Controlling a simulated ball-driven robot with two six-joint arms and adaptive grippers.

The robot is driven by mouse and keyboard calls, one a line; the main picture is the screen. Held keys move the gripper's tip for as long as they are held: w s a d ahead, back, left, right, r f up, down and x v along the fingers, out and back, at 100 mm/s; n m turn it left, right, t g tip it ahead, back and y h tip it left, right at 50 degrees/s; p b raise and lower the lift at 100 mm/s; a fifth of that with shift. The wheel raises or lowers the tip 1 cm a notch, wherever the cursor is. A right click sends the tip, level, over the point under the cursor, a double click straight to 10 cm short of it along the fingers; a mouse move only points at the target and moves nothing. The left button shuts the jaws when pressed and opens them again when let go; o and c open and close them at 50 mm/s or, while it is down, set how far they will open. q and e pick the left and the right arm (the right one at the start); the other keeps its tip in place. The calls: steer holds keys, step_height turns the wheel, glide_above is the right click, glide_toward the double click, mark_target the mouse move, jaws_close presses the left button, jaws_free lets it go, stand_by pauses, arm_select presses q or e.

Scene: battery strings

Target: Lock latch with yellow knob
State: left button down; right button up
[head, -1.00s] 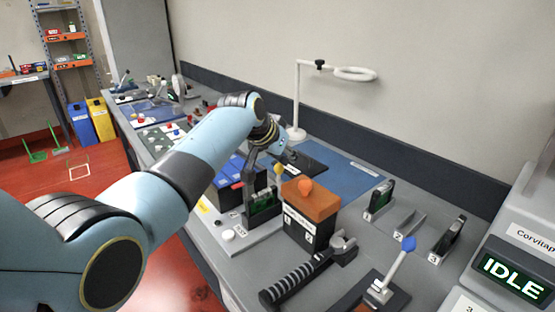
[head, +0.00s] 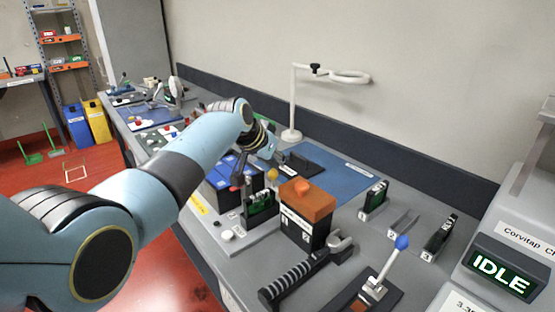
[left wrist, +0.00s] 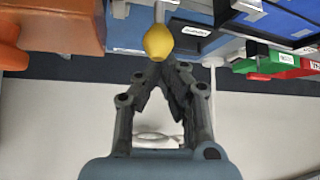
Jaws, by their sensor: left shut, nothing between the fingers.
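The yellow knob (head: 272,174) stands just behind the green-fronted module (head: 262,205) on the bench. It also shows close up at the top of the left wrist view (left wrist: 158,42), on the end of a pale metal lever. My left gripper (left wrist: 163,76) is shut and empty. Its closed fingertips point at the knob and lie very near it. I cannot tell whether they touch it. My right gripper is out of view.
A black box with an orange top (head: 308,198) stands right of the knob. A blue battery block (head: 222,174) is at its left.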

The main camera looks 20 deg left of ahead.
arm_select(q)
steer(key=v, duration=1.2)
stand_by(0.4)
